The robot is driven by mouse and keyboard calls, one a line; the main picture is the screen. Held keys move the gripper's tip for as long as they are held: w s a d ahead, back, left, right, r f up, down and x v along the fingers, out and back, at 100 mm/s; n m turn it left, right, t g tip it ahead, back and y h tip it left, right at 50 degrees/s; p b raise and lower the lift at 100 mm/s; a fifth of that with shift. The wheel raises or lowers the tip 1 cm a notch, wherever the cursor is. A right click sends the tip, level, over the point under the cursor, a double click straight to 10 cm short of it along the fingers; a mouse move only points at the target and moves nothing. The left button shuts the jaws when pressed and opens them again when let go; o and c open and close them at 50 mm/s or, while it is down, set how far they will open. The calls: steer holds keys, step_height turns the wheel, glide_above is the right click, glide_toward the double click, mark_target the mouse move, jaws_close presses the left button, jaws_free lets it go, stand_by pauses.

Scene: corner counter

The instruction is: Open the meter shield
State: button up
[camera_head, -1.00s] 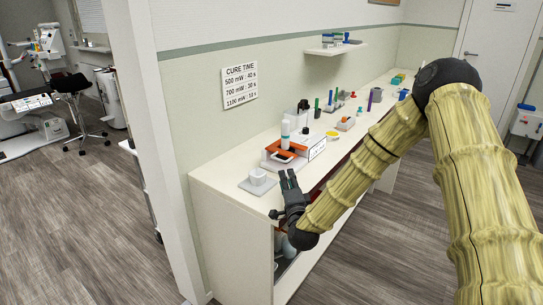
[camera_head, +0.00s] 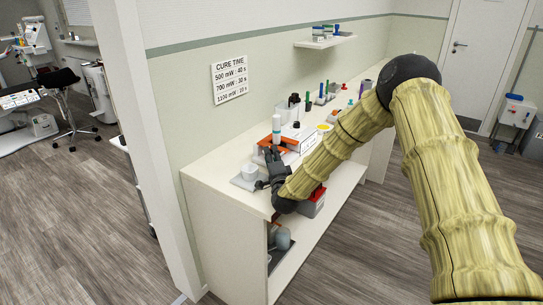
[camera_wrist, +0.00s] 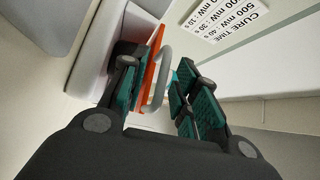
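The meter is a white box with an orange shield (camera_head: 267,141) on the counter, partly behind my gripper (camera_head: 272,155) in the head view. In the wrist view the orange shield (camera_wrist: 150,75) shows edge-on beside the left finger, with a grey looped handle (camera_wrist: 161,80) standing out from it. My gripper (camera_wrist: 158,68) is open, its dark fingers with green pads apart. The handle appears between them in the picture; I cannot tell whether a finger touches it. The front of the shield is mostly hidden.
A small white cup (camera_head: 249,172) stands on a grey pad at the counter's near left end. Several small items line the counter (camera_head: 215,168) farther back. A red and grey bin (camera_head: 313,203) sits below, behind my arm.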

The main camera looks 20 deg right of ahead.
steer(key=shift+c, duration=0.3)
jaws_close()
